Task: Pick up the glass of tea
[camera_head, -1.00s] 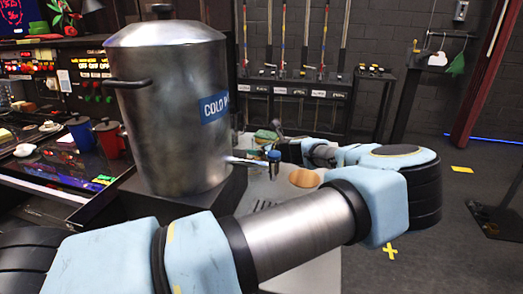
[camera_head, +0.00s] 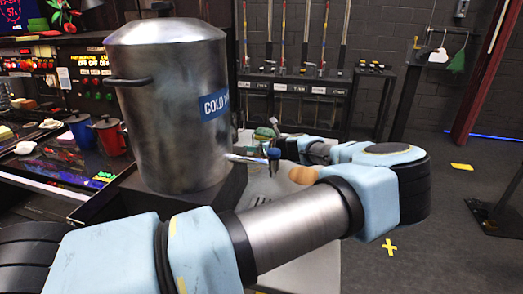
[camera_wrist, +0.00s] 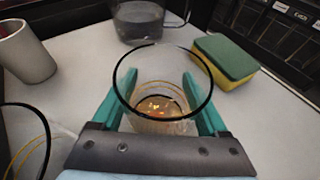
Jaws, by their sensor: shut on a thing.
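The glass of tea (camera_wrist: 160,112) stands between the two green fingers of my gripper (camera_wrist: 162,110) in the wrist view. It is a clear glass with a dark rim and pale amber liquid low inside. The fingers are shut on its sides, and its rim shows above them. In the head view my gripper (camera_head: 275,150) is small at the far end of my arm, by the white counter, and the glass cannot be made out there. Whether the base of the glass touches the counter cannot be told.
A green and yellow sponge (camera_wrist: 226,61) lies right of the glass. A clear jug with dark liquid (camera_wrist: 138,20) stands behind it. A large metal urn (camera_head: 170,105) stands left of my arm in the head view.

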